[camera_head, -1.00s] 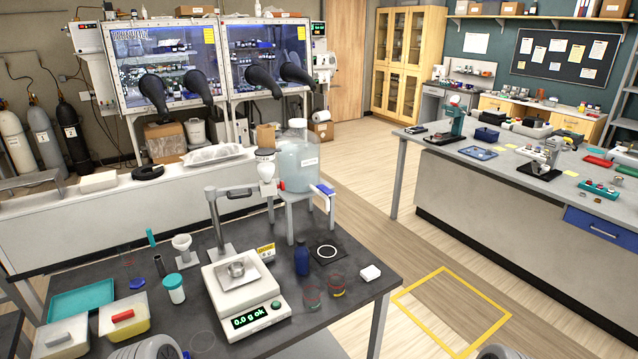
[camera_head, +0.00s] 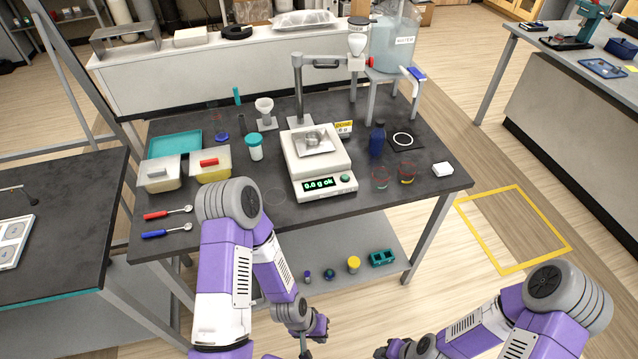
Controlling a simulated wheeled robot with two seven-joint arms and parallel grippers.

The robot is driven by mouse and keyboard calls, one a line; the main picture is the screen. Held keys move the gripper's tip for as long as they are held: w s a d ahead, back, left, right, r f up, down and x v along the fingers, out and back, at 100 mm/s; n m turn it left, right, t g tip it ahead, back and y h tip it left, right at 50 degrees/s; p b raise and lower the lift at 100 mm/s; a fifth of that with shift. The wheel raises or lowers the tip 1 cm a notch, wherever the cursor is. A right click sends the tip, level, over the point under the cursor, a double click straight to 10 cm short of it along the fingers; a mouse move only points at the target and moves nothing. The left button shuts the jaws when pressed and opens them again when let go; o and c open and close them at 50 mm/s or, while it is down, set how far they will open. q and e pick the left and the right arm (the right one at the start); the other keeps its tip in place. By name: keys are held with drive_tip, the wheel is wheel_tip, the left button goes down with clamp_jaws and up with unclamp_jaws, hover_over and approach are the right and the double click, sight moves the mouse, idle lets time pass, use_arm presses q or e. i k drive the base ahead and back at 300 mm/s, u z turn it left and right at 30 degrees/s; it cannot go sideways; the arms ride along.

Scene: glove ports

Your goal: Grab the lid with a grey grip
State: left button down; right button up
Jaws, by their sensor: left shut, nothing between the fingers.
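The lid with a grey grip (camera_head: 157,173) sits on a pale tub (camera_head: 160,185) at the left of the dark table. Beside it on the right, a yellow tub (camera_head: 212,173) carries a lid with a red grip (camera_head: 209,162). My left gripper (camera_head: 304,349) is low at the bottom edge of the view, in front of the table and well away from both lids. It is shut and empty, and partly cut off. My right arm shows at the bottom right, and its fingers are out of the picture.
A teal tray (camera_head: 174,143) lies behind the tubs. A red spoon (camera_head: 168,213) and a blue spoon (camera_head: 167,230) lie in front. A teal-capped jar (camera_head: 255,147) and scale (camera_head: 317,172) stand to the right. A lower shelf (camera_head: 335,247) holds small items.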

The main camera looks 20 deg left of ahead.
sight(162, 169)
drive_tip(key=u, duration=1.85)
drive_tip(key=k, duration=0.5)
drive_tip(key=u, duration=2.2)
drive_tip(key=i, duration=1.75)
drive_tip(key=z, duration=2.45)
